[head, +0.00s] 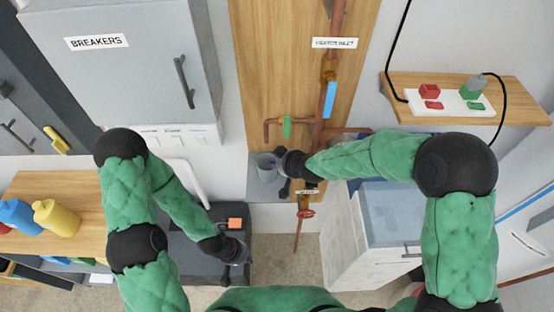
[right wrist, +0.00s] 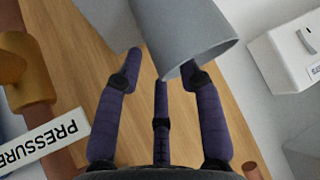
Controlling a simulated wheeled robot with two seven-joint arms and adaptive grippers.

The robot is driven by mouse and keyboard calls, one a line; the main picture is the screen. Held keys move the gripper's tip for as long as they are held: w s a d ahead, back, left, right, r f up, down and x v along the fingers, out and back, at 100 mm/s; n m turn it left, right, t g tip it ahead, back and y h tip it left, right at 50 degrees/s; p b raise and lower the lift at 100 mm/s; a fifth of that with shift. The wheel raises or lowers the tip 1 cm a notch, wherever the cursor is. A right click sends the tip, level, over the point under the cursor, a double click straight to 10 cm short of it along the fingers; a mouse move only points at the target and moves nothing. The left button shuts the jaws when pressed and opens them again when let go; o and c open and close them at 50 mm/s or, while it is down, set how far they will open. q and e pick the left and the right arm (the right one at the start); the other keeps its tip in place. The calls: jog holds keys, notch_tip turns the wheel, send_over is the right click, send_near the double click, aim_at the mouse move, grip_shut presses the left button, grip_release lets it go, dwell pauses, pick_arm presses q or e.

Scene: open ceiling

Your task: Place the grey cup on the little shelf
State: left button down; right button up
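The grey cup (head: 265,164) is at the small grey shelf (head: 262,190) by the wooden panel in the head view. I cannot tell whether it rests on the shelf. My right gripper (head: 284,163) is just right of the cup. In the right wrist view the cup (right wrist: 185,30) fills the upper middle, at the tips of my spread dark fingers (right wrist: 162,75). The right finger's tip is very close to the cup's lower edge; contact is unclear. My left gripper (head: 240,252) is low over a dark box, too small to read.
A grey breaker cabinet (head: 120,60) hangs at the upper left. Copper pipes (head: 334,40) with valves run down the wooden panel (head: 265,60) beside my right gripper. A wooden shelf (head: 510,95) with buttons is at the right.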

jog(key=p+v, duration=0.2)
jog(key=v, duration=0.8)
jog(key=shift+r, duration=0.2)
jog(key=shift+s, duration=0.1)
dwell(0.6)
